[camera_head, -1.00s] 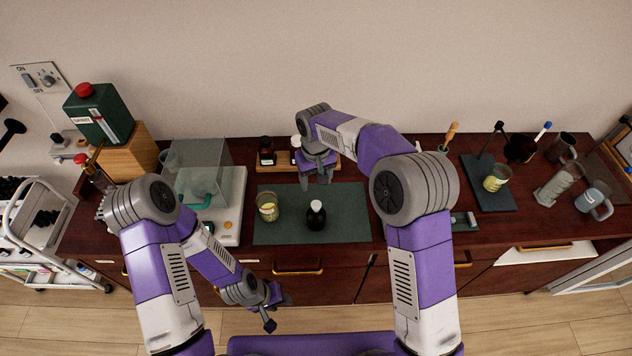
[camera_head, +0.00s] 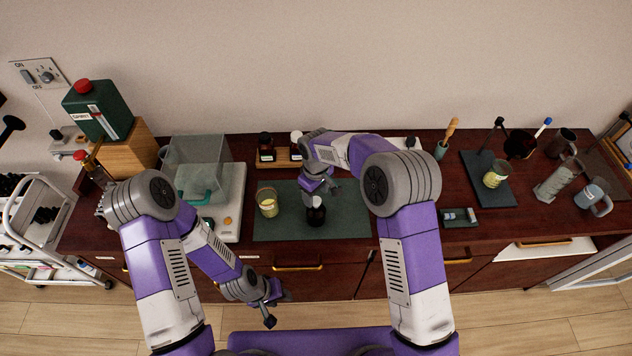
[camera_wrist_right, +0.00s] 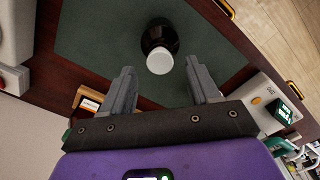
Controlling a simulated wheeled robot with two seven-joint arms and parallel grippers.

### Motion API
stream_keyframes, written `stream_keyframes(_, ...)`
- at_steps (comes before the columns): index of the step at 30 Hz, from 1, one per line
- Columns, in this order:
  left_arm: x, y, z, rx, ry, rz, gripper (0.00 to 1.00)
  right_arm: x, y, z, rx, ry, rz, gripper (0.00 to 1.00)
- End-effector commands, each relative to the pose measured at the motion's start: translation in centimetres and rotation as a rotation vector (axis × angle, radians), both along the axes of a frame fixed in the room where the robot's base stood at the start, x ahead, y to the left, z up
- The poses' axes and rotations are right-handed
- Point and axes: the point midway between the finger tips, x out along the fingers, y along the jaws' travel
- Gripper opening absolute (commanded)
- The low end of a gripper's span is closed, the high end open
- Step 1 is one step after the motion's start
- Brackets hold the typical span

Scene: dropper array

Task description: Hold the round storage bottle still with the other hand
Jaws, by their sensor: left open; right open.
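The round storage bottle (camera_head: 316,216) is dark with a pale cap and stands upright on the green mat (camera_head: 276,233). In the right wrist view the bottle (camera_wrist_right: 158,36) shows its white cap just ahead of my fingertips. My right gripper (camera_head: 322,188) is open above and behind the bottle. In its wrist view the two fingers (camera_wrist_right: 162,72) are spread with the cap roughly between their tips, not gripping it. My left gripper (camera_head: 271,304) is open and empty, low in front of the counter.
A balance with a clear shield (camera_head: 202,160) is farther left. A wooden rack (camera_head: 283,164) with small bottles lies behind the mat. The right part of the mat is clear.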

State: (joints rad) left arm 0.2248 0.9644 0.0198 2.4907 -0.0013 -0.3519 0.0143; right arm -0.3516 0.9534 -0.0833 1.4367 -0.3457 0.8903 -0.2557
Motion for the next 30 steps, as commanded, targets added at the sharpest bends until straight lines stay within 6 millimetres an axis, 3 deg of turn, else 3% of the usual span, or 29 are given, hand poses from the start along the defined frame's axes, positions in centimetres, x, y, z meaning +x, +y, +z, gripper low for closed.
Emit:
stream_keyframes(7,0.0,0.0,0.0,0.000,0.000,0.000,0.43,0.0,0.0,-2.9,0.000,0.001,-0.002,0.61)
stream_keyframes(18,0.0,0.0,0.0,0.000,0.000,0.000,0.43,0.0,0.0,-3.4,0.001,-0.001,-0.002,0.61)
stream_keyframes(30,0.0,0.0,0.0,0.000,0.000,0.000,0.43,0.0,0.0,-3.4,0.001,-0.001,-0.002,0.01)
